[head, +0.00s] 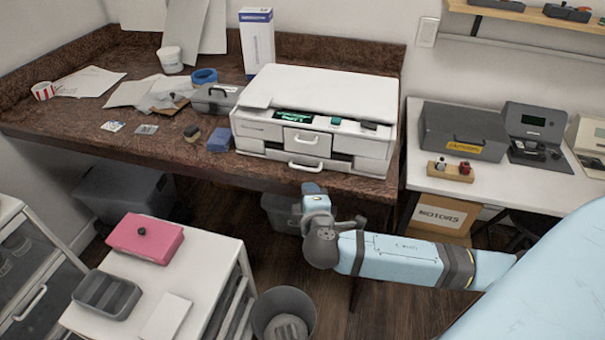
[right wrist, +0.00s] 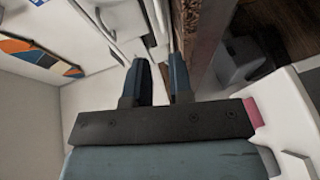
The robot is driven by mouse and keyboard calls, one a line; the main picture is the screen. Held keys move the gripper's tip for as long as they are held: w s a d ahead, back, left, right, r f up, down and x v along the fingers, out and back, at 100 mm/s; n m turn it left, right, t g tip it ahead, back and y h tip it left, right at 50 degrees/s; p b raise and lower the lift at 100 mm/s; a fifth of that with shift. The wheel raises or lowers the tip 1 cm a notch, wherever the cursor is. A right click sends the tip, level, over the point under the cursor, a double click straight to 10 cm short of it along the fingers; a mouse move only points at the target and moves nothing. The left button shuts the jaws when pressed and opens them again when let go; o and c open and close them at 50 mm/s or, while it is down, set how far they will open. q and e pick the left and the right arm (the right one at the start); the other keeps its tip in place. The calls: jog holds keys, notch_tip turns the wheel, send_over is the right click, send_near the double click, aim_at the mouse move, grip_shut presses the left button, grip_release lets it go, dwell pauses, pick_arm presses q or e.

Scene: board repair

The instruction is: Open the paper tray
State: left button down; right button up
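A white printer (head: 318,95) stands on the brown counter. Its front has an upper panel with a handle (head: 299,138) and a lower paper tray with a white handle (head: 305,167). The tray looks shut. My right gripper (head: 311,188) is just below and in front of the lower handle, its fingers largely hidden by its own body. In the right wrist view the two dark fingers (right wrist: 160,66) are apart with nothing between them. The printer front (right wrist: 125,40) and its handles lie just beyond the tips. My left gripper is out of view.
The brown counter (head: 60,125) holds papers, a blue tape roll (head: 204,76) and small blocks left of the printer. Below are a white cabinet (head: 205,270) with a pink box (head: 145,238) and a grey bin (head: 284,313). A white table (head: 425,180) stands at right.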

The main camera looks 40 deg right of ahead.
aim_at(303, 169)
jog(key=x, duration=1.1)
jog(key=shift+w, duration=0.15)
grip_shut()
